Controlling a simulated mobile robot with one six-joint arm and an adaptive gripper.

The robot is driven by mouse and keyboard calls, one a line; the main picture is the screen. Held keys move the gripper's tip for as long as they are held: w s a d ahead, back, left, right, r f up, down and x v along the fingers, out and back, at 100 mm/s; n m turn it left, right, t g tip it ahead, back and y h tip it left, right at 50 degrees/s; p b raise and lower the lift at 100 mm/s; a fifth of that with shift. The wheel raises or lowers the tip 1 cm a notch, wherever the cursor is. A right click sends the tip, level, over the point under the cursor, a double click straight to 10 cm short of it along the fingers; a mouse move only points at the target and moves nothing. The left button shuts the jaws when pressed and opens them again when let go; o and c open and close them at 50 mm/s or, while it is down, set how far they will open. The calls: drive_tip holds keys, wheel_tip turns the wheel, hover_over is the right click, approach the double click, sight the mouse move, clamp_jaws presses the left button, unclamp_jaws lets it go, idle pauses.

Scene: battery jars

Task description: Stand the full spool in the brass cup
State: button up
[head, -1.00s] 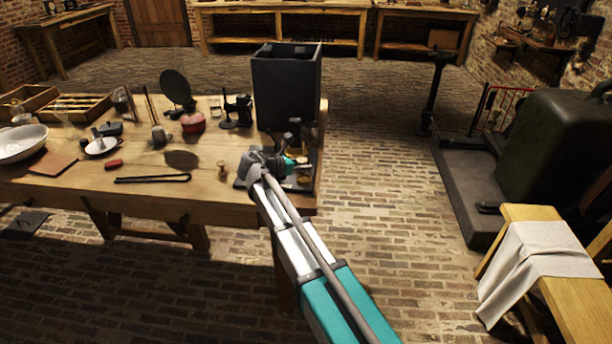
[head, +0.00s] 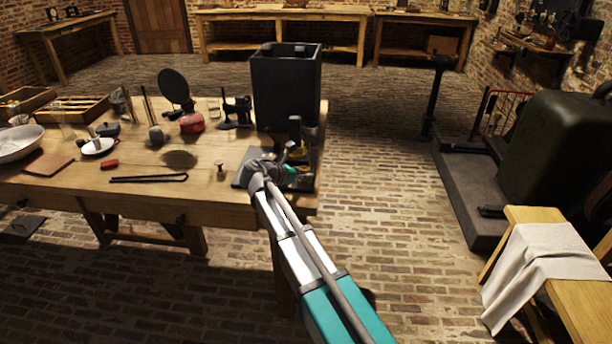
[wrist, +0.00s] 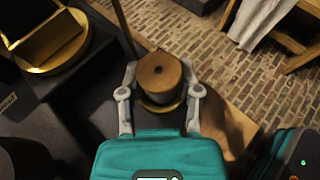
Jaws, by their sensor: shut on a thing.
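My gripper (wrist: 160,78) is shut on a spool (wrist: 159,72), brown and round-topped with a small dark centre hole, seen from above between the two grey fingers. A brass rim (wrist: 161,106) shows just below the spool; I cannot tell whether it is the brass cup's and whether the spool is inside it or above it. In the head view my gripper (head: 287,172) is over the table's right end, low at the dark stand, and its arm hides most of what it holds.
A tall black box (head: 285,90) stands behind my gripper. A dark block with a round brass piece (wrist: 45,68) is close at upper left in the wrist view. A small brass-coloured piece (head: 221,170) and black tongs (head: 150,179) lie left on the table (head: 110,200).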

drive_tip(key=shift+s+f+b, duration=0.2)
drive_tip(key=shift+f+b, duration=0.3)
drive_tip(key=shift+b, duration=0.15)
drive_tip(key=o, duration=0.9)
drive_tip(key=shift+d, duration=0.15)
drive_tip(key=shift+o, duration=0.2)
drive_tip(key=shift+a+r, duration=0.1)
drive_tip(key=shift+a, duration=0.15)
drive_tip(key=shift+r, duration=0.1)
drive_tip(key=shift+w+a+r+p, duration=0.2)
drive_tip(key=shift+r+p, duration=0.2)
drive_tip(key=shift+p, duration=0.4)
drive_tip(key=p+v, duration=0.3)
drive_tip(key=v, duration=0.6)
drive_tip(key=shift+s+r+p, duration=0.2)
drive_tip(key=shift+s+p, duration=0.15)
drive_tip(key=shift+p+v, duration=0.3)
drive_tip(key=shift+v, duration=0.7)
